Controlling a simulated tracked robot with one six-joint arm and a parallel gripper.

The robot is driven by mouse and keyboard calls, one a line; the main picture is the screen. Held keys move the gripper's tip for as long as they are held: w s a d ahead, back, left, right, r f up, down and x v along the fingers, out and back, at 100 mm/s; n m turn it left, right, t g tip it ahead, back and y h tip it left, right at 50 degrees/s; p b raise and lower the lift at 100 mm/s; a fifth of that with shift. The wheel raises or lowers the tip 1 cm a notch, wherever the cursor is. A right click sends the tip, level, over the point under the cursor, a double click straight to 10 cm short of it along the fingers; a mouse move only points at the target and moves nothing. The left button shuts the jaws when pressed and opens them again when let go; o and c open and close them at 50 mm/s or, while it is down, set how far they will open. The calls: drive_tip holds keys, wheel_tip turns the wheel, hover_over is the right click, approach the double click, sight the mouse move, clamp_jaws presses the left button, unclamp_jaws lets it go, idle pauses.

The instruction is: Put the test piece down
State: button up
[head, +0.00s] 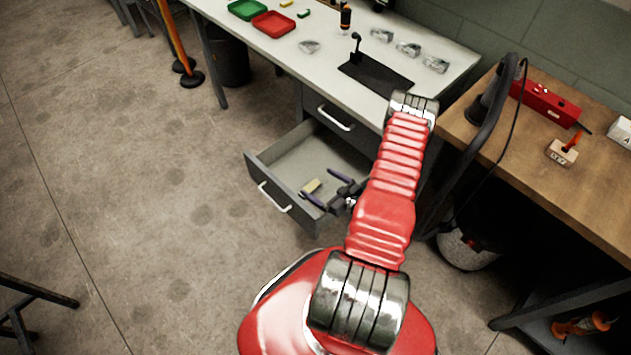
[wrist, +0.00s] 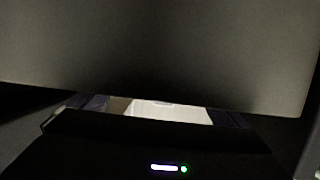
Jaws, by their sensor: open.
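A small pale yellow block (head: 311,186), which looks like the test piece, is at the open drawer (head: 283,207) of the workbench. My gripper (head: 322,188) is over the drawer's right part with its two dark fingers apart, one on either side of the block's near end. I cannot tell whether the block rests on the drawer floor or whether a finger touches it. In the wrist view a large grey surface hides most of the scene. The dark fingers (wrist: 160,110) show apart below it, with a bright pale patch between them.
The grey workbench (head: 330,62) above the drawer carries a red tray (head: 273,24), a green tray (head: 247,9), a black mat (head: 375,76) and clear parts. A wooden table (head: 590,190) stands at the right. The drawer's left part is bare.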

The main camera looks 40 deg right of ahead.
drive_tip(key=v, duration=0.8)
drive_tip(key=shift+w+r, duration=0.1)
idle(0.8)
